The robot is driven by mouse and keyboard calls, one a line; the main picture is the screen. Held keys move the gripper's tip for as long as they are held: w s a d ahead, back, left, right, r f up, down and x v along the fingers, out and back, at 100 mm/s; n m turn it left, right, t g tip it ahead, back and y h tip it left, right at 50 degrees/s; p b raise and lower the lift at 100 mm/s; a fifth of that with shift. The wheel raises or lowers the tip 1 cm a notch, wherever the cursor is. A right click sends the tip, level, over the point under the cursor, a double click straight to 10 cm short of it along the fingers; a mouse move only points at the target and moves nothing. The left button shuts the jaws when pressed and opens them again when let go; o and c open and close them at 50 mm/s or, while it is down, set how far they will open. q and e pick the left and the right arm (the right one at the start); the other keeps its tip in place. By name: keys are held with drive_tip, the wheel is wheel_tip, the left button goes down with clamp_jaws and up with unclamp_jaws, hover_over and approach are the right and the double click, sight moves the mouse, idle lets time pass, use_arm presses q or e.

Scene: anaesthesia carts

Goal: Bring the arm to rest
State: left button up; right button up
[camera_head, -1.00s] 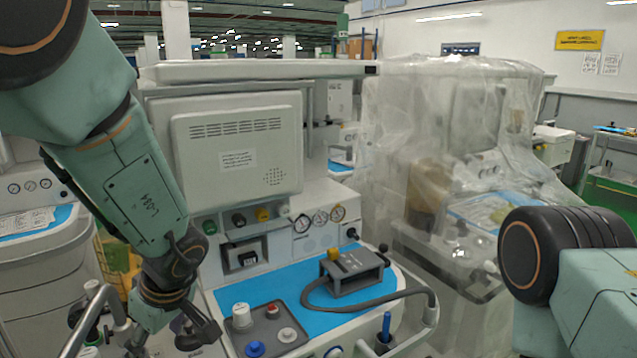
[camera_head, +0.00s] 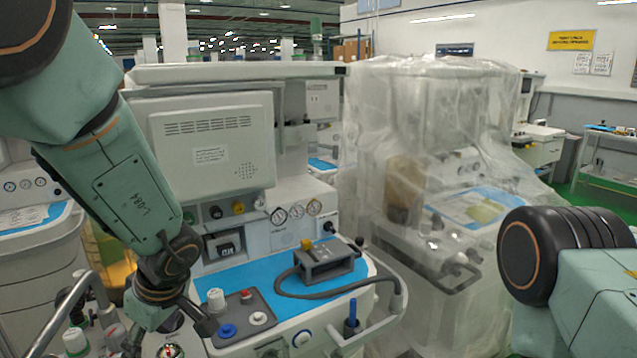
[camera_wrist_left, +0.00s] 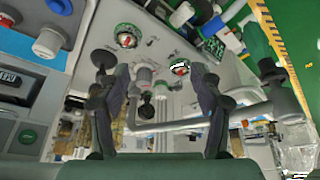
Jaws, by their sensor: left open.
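My left arm (camera_head: 135,195) comes in from the left of the head view, green with dark joints, and slopes down. Its gripper (camera_head: 165,335) is at the lower left, just left of the grey tray on the cart. In the left wrist view the gripper's two dark fingers (camera_wrist_left: 185,68) stand wide apart, with nothing held between them. Beyond them are rails and round fittings of a cart. Part of my right arm (camera_head: 590,285) shows at the lower right edge of the head view. Its gripper is out of view.
An anaesthesia cart (camera_head: 280,250) with a blue mat (camera_head: 235,282) stands ahead. On it are a grey tray (camera_head: 240,325) with knobs and a grey device (camera_head: 328,262) with a hose. A plastic-wrapped cart (camera_head: 440,180) stands to its right. Green floor (camera_head: 600,205) shows at far right.

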use_arm(q)
drive_tip(key=s+a+f+m+t+y+b, duration=0.1)
drive_tip(key=a+f+m+t+y, duration=0.2)
drive_tip(key=a, duration=0.5)
drive_tip(key=s+d+f+m+h+b, duration=0.1)
drive_tip(key=s+d+f+m+h, duration=0.2)
drive_tip(key=f, duration=0.4)
drive_tip(key=s+d+f+m+b, duration=0.15)
drive_tip(key=s+f+m, duration=0.25)
drive_tip(key=f, duration=0.4)
drive_tip(key=s+d+f+m+g+h+b, duration=0.1)
drive_tip(key=s+d+f+m+g+h, duration=0.1)
drive_tip(key=s+f, duration=0.4)
drive_tip(key=s+d+f+m+g+h+b, duration=0.1)
drive_tip(key=s+d+f, duration=0.3)
drive_tip(key=s, duration=1.1)
wheel_tip(320, 180, down, 3)
drive_tip(key=shift+s+d+m+g+h+b, duration=0.35)
drive_tip(key=shift+g+h+b, duration=0.2)
drive_tip(key=shift+g, duration=0.35)
